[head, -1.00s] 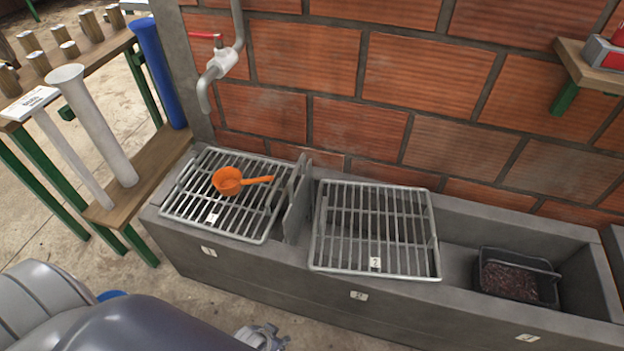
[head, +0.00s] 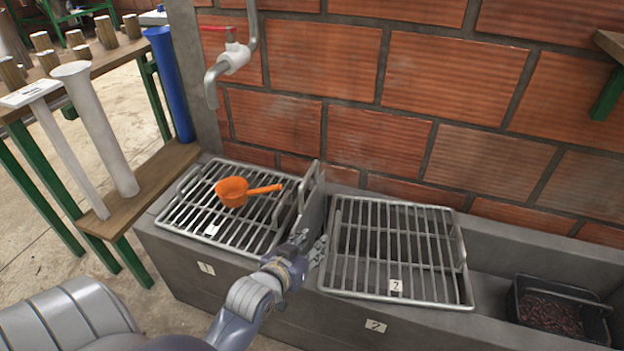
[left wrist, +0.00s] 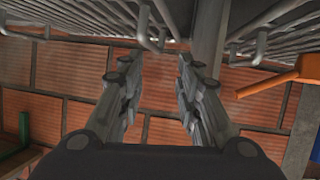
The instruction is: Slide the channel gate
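The channel gate (head: 315,204) is a thin grey upright plate across the concrete trough, between grate 1 (head: 183,217) and grate 2 (head: 398,245). A bent metal bar stands at its top. My left gripper (head: 308,246) is at the trough's front edge, just in front of the gate's near end, and hides part of it. In the left wrist view my left gripper (left wrist: 156,66) has its two fingers apart with nothing clearly held between them. The gate seems to be the grey upright strip (left wrist: 208,45) near the right finger. My right gripper is not in view.
An orange ladle (head: 233,192) lies on grate 1. A tap (head: 233,60) is on the brick wall behind. A black crate (head: 562,309) of dark cherries or beans sits in the trough's right end. A wooden shelf (head: 152,182) with tubes stands left.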

